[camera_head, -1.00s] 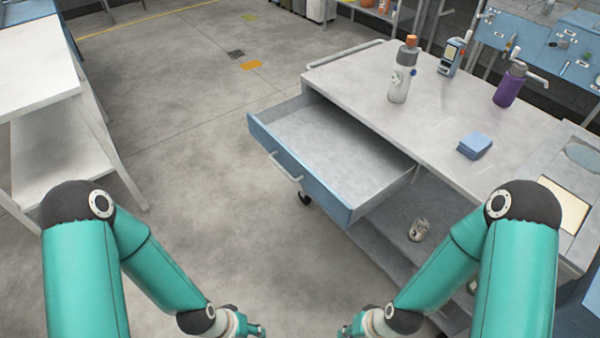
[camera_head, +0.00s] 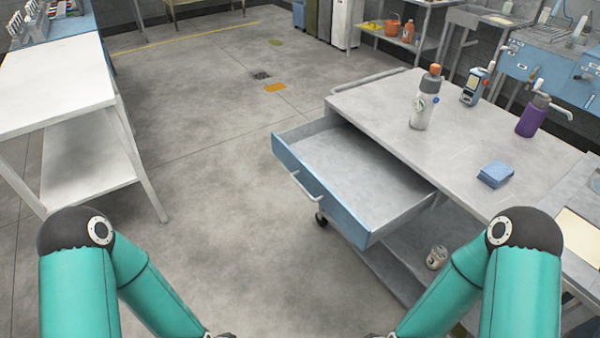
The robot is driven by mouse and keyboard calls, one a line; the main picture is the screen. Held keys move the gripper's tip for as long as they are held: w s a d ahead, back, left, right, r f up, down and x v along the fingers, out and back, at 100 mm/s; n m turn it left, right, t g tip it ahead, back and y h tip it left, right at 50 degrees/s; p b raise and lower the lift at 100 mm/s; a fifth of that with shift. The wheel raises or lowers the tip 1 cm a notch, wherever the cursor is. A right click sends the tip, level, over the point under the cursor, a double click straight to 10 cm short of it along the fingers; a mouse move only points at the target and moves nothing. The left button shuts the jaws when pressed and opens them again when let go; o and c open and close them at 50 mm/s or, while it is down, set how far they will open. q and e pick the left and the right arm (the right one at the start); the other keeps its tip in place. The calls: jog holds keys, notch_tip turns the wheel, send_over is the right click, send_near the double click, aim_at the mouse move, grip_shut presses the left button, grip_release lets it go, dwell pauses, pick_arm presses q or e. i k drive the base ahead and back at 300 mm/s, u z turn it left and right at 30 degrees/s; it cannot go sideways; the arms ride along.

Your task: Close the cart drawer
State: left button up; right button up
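The cart (camera_head: 385,103) stands right of centre, with a grey top. Its blue-fronted drawer (camera_head: 318,190) is pulled well out toward the left and is empty inside. A light bar handle (camera_head: 304,187) is on the drawer front. My two teal arms come in from the bottom left and bottom right. Both grippers lie at or below the bottom edge, so their fingers do not show. Neither arm touches the drawer.
A can (camera_head: 436,257) sits on the lower shelf. A white table (camera_head: 55,80) is at left. Open floor lies between.

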aim_at(366, 189)
jog(key=i, duration=0.75)
jog(key=z, duration=1.75)
jog(key=i, duration=0.1)
jog(key=u, duration=2.85)
jog(key=k, duration=0.75)
jog(key=z, duration=1.15)
jog(key=i, duration=0.5)
jog(key=z, duration=0.05)
